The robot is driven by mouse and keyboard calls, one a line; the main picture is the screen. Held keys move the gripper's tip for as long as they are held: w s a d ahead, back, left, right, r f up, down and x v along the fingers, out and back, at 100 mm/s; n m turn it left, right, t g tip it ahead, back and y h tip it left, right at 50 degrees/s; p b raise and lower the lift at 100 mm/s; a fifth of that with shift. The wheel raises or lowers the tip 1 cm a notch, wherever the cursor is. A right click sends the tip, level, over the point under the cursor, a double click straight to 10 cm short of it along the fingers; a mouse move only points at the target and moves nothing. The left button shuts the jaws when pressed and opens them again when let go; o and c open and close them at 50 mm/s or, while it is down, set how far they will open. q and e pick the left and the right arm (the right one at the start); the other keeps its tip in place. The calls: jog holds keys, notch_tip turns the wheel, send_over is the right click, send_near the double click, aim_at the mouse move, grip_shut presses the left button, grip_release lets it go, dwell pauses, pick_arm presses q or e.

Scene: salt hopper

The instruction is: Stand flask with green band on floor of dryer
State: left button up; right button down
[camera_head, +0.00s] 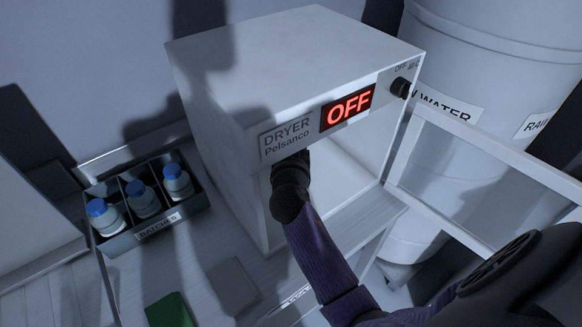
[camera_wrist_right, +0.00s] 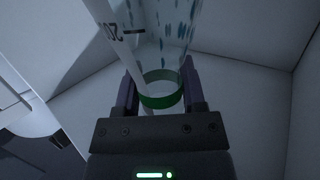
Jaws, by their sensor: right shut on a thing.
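The dryer (camera_head: 205,135) is a white box with its front open and a red OFF display (camera_head: 347,107). My right arm reaches into its opening, and the gripper end is hidden inside in the head view. In the right wrist view my right gripper (camera_wrist_right: 162,92) is shut on the clear flask (camera_wrist_right: 158,50), around its green band (camera_wrist_right: 160,101). The flask has teal marks on its glass. Pale inner walls (camera_wrist_right: 230,65) surround it. I cannot tell whether the flask touches the dryer floor. My left gripper is not in view.
The glazed dryer door (camera_head: 480,146) stands open to the right. A dark rack (camera_head: 125,238) with several blue-capped bottles sits at left. A green cloth-like item (camera_head: 169,311) and a grey pad (camera_head: 231,286) lie in front. White barrels (camera_head: 490,60) stand behind right.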

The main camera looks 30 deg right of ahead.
notch_tip(320, 180, down, 3)
jog(key=shift+s+r+b, duration=0.1)
jog(key=shift+b, duration=0.35)
notch_tip(320, 180, down, 4)
jog(key=shift+f+b, duration=0.1)
jog(key=shift+b, duration=0.8)
jog(key=shift+w, duration=0.2)
jog(key=shift+f, duration=0.1)
jog(key=c, duration=0.6)
grip_release()
jog(key=shift+f, duration=0.1)
jog(key=o, duration=0.4)
